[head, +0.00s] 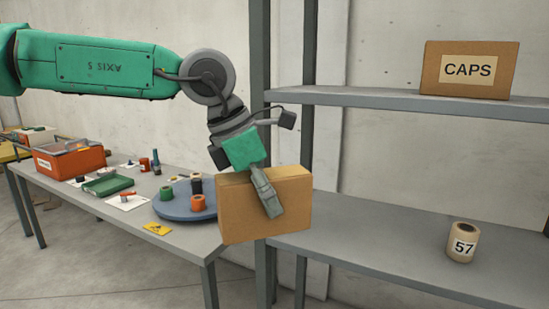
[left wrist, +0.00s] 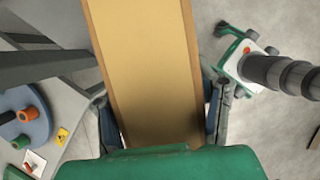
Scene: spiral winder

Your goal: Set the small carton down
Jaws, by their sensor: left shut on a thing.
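A small tan carton (head: 240,209) hangs in the air in the middle of the head view, in front of the right end of the grey table (head: 188,238). My left gripper (head: 270,200) is shut on it, with one finger lying across its near face. In the left wrist view the carton (left wrist: 150,70) fills the space between the two fingers (left wrist: 160,115). Its underside and far finger are hidden in the head view. My right gripper is not in view.
A shelf rack stands on the right. Its lower shelf (head: 370,232) holds a spool marked 57 (head: 462,243) and is bare to the left; its upper shelf (head: 350,97) holds a CAPS box (head: 468,69). A blue turntable (head: 172,208) with several spools and an orange bin (head: 72,160) are on the table.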

